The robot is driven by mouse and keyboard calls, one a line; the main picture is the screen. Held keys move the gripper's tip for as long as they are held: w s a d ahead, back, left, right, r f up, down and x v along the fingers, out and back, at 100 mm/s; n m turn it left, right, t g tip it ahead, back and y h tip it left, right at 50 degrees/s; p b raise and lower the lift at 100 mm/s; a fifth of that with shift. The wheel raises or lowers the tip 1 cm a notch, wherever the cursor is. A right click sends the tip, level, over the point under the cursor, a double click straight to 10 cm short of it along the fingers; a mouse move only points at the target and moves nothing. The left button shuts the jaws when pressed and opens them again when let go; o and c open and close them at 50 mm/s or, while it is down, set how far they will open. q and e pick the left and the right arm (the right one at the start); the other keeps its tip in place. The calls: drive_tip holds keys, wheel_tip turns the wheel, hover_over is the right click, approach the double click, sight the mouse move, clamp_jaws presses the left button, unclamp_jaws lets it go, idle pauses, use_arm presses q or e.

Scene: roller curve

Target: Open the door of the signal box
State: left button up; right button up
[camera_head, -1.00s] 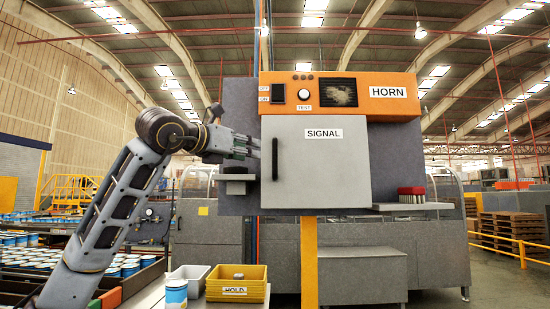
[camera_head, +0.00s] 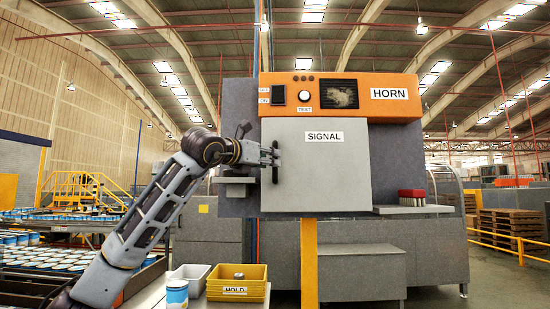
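The grey door (camera_head: 325,175) labelled SIGNAL sits flush and closed on the signal box. Its dark upright handle (camera_head: 275,175) is near the door's left edge; only part of it shows, below my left gripper. My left gripper (camera_head: 276,154) is at the handle, with its fingers overlapping the upper and middle part of it. I cannot tell whether the fingers are closed on the handle or only around it. My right gripper is not in view.
An orange HORN panel (camera_head: 388,106) with a switch and TEST button tops the box. A small shelf (camera_head: 412,209) with red items juts out at right. A yellow HOLD bin (camera_head: 235,291), a pale bin (camera_head: 190,272) and a can (camera_head: 177,294) stand below.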

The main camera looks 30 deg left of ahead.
sight(275, 175)
use_arm(q)
drive_tip(key=shift+w+d+p, duration=0.1)
drive_tip(key=shift+w+p, duration=0.5)
drive_tip(key=shift+w, duration=1.6)
clamp_jaws()
